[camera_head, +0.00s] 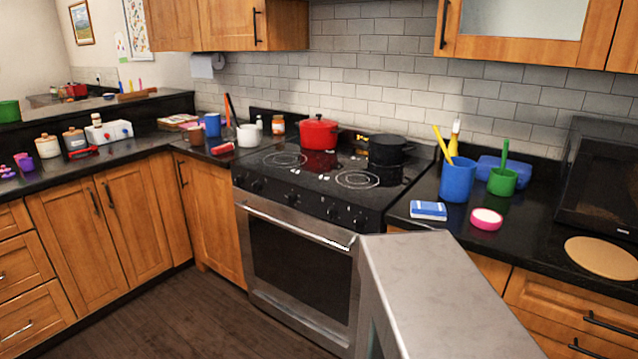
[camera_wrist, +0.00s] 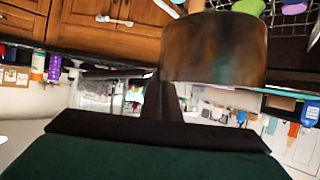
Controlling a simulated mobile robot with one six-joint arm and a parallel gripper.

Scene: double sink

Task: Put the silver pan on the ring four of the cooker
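The cooker (camera_head: 318,182) stands in the middle of the head view, with a black hob above a steel oven front. Its front left ring (camera_head: 285,160) and front right ring (camera_head: 357,180) are bare. A red lidded pot (camera_head: 318,133) and a black pot (camera_head: 388,150) stand at the back of the hob. No ring number is readable. In the wrist view, the silver pan (camera_wrist: 215,48) shows its shiny side reflecting brown wood. Its dark handle (camera_wrist: 163,95) runs to my gripper (camera_wrist: 160,127), which appears shut on it. The fingertips are hidden. My gripper and the pan are outside the head view.
Right of the cooker, a blue cup (camera_head: 458,180), a green cup (camera_head: 502,182), a pink tub (camera_head: 486,219) and a blue-white box (camera_head: 428,210) stand on the counter. A microwave (camera_head: 600,185) stands at far right. Jars and a red can (camera_head: 221,148) stand left of the cooker.

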